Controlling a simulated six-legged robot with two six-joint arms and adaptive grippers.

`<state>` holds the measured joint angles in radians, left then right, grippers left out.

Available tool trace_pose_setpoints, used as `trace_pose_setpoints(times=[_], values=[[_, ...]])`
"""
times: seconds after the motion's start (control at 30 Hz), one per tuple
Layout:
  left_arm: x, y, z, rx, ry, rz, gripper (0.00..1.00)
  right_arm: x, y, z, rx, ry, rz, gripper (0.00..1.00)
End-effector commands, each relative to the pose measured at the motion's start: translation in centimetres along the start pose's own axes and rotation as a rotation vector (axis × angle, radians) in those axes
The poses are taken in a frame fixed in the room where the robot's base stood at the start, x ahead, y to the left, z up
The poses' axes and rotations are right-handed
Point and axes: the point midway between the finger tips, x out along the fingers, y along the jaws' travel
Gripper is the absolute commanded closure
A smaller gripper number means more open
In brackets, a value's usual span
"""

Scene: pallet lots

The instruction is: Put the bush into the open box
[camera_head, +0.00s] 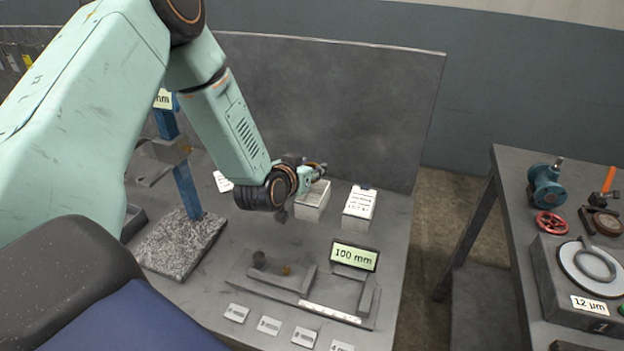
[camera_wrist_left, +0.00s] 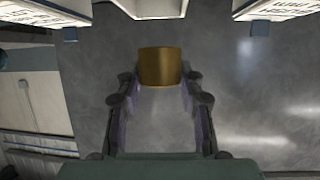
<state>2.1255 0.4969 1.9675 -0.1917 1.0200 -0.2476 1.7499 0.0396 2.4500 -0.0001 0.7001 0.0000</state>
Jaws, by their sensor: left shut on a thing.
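The bush is a short brass-coloured cylinder (camera_wrist_left: 160,67) between the fingertips of my left gripper (camera_wrist_left: 160,78) in the left wrist view. The gripper is shut on it. In the head view my left gripper (camera_head: 314,172) is held above the bench, by the upper edge of a pale box (camera_head: 309,212) that looks open on top. The gripper partly covers this box and the bush is hard to make out there. A second white box (camera_head: 358,208) with a printed label on top stands just to its right. My right gripper is not in view.
A measuring fixture with a 100 mm display (camera_head: 354,256) stands in front of the boxes, with several small label plates before it. A blue-column stand on a granite base (camera_head: 176,246) is at left. A panel rises behind. Another bench (camera_head: 518,190) is at right, across a gap.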

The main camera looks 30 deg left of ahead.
Motion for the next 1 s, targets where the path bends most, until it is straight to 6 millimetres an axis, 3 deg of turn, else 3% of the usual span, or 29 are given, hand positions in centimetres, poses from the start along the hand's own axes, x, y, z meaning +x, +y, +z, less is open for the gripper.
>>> trace_pose_setpoints(times=[0.17, 1.0], values=[[1.1, 0.2, 2.5, 0.003, -0.002, 0.003, 1.0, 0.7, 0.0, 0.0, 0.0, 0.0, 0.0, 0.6], [1.7, 0.3, 3.6, 0.002, 0.0, 0.003, 1.0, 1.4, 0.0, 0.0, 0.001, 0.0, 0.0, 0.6]])
